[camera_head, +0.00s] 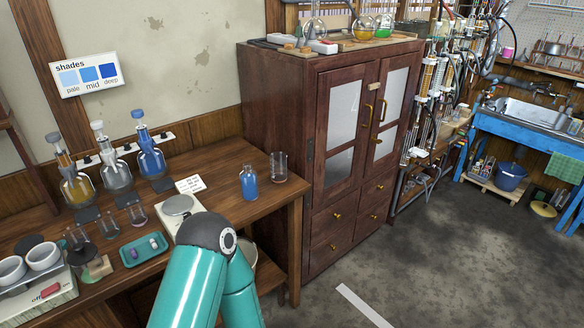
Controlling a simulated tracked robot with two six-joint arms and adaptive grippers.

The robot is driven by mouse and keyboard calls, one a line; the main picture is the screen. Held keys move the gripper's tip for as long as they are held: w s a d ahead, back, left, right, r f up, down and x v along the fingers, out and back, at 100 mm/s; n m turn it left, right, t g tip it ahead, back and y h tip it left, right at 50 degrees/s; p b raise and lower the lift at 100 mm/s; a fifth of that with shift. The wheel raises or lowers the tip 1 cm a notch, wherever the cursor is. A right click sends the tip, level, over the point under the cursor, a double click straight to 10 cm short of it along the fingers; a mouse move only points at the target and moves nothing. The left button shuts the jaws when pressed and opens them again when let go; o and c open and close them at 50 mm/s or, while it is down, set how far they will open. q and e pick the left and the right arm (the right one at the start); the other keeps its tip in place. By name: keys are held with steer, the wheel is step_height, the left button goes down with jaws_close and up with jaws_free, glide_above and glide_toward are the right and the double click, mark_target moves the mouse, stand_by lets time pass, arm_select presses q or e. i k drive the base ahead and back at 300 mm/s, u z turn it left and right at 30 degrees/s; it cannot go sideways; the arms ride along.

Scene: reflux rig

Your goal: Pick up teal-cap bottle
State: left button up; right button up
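A small bottle of blue liquid (249,184) stands upright on the wooden bench, near its right end. Its top is too small to tell whether the cap is teal, and I see no other clearly teal cap. A teal arm of mine rises from the bottom of the view and bends at a dark joint in front of the bench. Neither gripper shows, and nothing is seen touching the bottle.
A balance (179,205), a teal tray (144,250) and several flasks occupy the bench's left. A tall wooden cabinet (290,210) stands beyond the bench's right end.

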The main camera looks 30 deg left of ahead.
mark_target(248, 178)
steer(key=u, duration=0.3)
steer(key=i, duration=1.3)
steer(key=u, duration=0.75)
steer(key=k, duration=0.65)
steer(key=u, duration=0.2)
steer(key=i, duration=0.75)
steer(key=z, duration=0.15)
